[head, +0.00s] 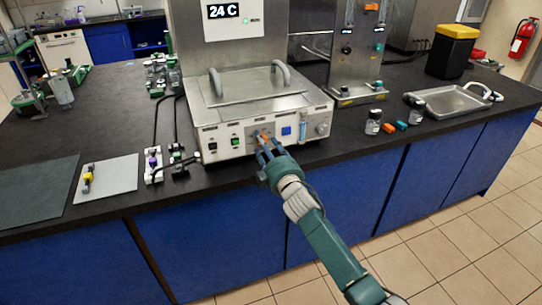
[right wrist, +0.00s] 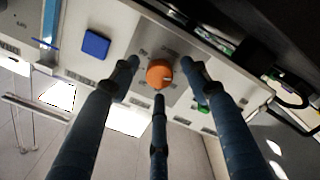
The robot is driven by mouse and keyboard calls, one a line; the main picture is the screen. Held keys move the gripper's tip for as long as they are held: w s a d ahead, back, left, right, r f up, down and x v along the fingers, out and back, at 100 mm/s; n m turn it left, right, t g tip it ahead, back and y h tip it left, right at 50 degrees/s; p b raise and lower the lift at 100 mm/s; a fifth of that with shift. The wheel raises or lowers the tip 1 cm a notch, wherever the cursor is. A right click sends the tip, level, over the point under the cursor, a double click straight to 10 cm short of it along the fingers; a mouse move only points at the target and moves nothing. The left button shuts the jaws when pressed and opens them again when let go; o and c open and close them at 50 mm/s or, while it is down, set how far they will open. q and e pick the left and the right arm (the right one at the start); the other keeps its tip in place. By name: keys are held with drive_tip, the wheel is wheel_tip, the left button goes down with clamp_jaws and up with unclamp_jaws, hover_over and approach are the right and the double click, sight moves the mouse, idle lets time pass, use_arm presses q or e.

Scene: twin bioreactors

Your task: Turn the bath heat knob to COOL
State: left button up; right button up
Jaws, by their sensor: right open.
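The bath (head: 255,100) is a steel box with a lid and a white front panel, under a sign reading 24 C. Its orange heat knob (head: 263,136) is on a grey plate in the panel, partly hidden by my fingers. My right gripper (head: 267,149) is in front of the knob. In the right wrist view the round orange knob (right wrist: 159,74) has a small pale mark on its right side. My right gripper (right wrist: 160,72) is open, with its three fingers spread around the knob; I cannot tell if they touch it. The plate's lettering is too small to read. My left gripper is out of view.
A blue square button (right wrist: 96,43) sits beside the knob plate, and a green switch (head: 235,141) is left of it. A grey knob (head: 321,128) is at the panel's right end. Small bottles (head: 374,122) and a steel tray (head: 452,101) stand to the right.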

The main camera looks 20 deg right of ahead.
drive_tip(key=s, duration=1.1)
drive_tip(key=shift+d, duration=0.2)
drive_tip(key=s+d+f+m+g, duration=0.1)
drive_tip(key=s+f+m+g, duration=0.2)
drive_tip(key=f, duration=1.2)
drive_tip(key=s+f+g, duration=0.3)
drive_tip(key=s+f, duration=0.3)
drive_tip(key=f, duration=1)
drive_tip(key=s+f+m+g, duration=0.3)
drive_tip(key=s+f+g, duration=0.2)
drive_tip(key=s+f, duration=1.35)
drive_tip(key=s+f+m+g, duration=0.1)
drive_tip(key=s+f, duration=0.3)
drive_tip(key=s, duration=0.6)
drive_tip(key=s+f+m+g, duration=0.1)
drive_tip(key=s+f+g, duration=0.2)
drive_tip(key=s, duration=0.7)
drive_tip(key=s+f+m+g, duration=0.1)
drive_tip(key=s+f, duration=0.4)
drive_tip(key=s, duration=0.5)
drive_tip(key=shift+s+a+f+g+h, duration=0.15)
drive_tip(key=shift+s+a+g+h, duration=0.15)
drive_tip(key=shift+g, duration=0.2)
